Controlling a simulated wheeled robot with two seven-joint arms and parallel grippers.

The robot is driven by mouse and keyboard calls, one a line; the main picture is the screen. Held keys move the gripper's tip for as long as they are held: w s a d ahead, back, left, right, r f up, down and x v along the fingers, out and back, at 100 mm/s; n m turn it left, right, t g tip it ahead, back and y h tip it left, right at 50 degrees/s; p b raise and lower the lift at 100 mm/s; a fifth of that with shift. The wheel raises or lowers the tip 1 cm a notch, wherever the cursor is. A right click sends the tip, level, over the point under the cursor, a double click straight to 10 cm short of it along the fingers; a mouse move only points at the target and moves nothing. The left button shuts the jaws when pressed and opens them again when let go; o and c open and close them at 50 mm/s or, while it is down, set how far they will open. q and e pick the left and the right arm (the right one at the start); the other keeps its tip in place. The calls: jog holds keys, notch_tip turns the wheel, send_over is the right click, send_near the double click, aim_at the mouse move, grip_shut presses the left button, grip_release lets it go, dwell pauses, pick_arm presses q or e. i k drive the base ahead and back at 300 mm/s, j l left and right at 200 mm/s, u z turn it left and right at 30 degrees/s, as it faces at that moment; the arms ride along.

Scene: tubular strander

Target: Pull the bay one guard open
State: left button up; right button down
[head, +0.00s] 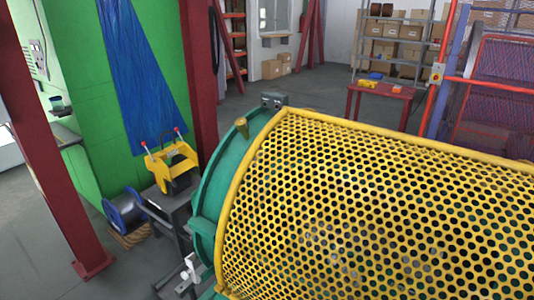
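A large curved guard (360,200) of yellow perforated sheet with a yellow tube frame fills the lower right of the head view. It lies over the green round machine body (208,205), whose ring shows along the guard's left edge. Dark machine parts show faintly through the holes. A small grey box (273,100) sits at the guard's upper left corner. A white latch-like part (190,270) is at the lower left of the machine. No label marks the bay, and the guard's right end runs out of the picture. Neither of my grippers is in view.
A yellow device with red-tipped handles (172,160) stands on a dark stand left of the machine. Red posts (55,150) rise at left. A red table (380,92) and shelves (400,40) stand behind. Grey floor is open between.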

aim_at(526, 171)
jog(key=l+z, duration=0.1)
jog(key=z, duration=0.65)
